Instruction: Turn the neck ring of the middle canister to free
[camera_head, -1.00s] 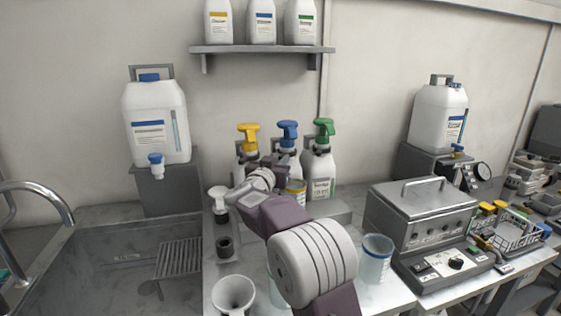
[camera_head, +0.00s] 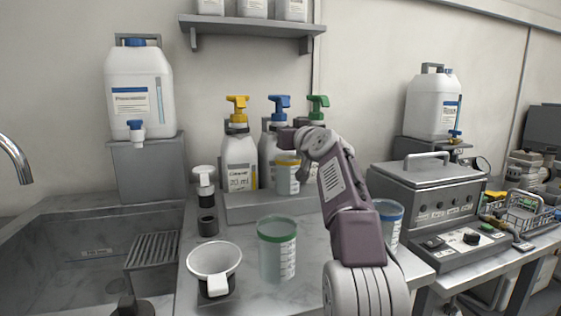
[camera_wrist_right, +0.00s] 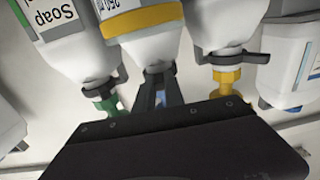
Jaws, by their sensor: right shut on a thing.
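The middle canister (camera_head: 268,160) is a white bottle with a blue pump head, standing between the yellow-pump canister (camera_head: 239,160) and the mostly hidden green-pump canister (camera_head: 318,108). My right gripper (camera_head: 287,138) is at its neck, below the blue pump. In the right wrist view, where the canisters appear upside down, my right gripper (camera_wrist_right: 160,98) is shut around the neck of the middle canister (camera_wrist_right: 150,48). Its dark neck ring (camera_wrist_right: 158,70) shows partly between the fingers; its exact turn cannot be told. My left gripper is not in view.
A yellow-rimmed cup (camera_head: 287,176) stands close in front of the middle canister. A green-rimmed cup (camera_head: 277,250), a white funnel (camera_head: 214,262) and a blue-rimmed cup (camera_head: 388,220) stand on the counter. A grey machine (camera_head: 425,205) is at right, a sink at left.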

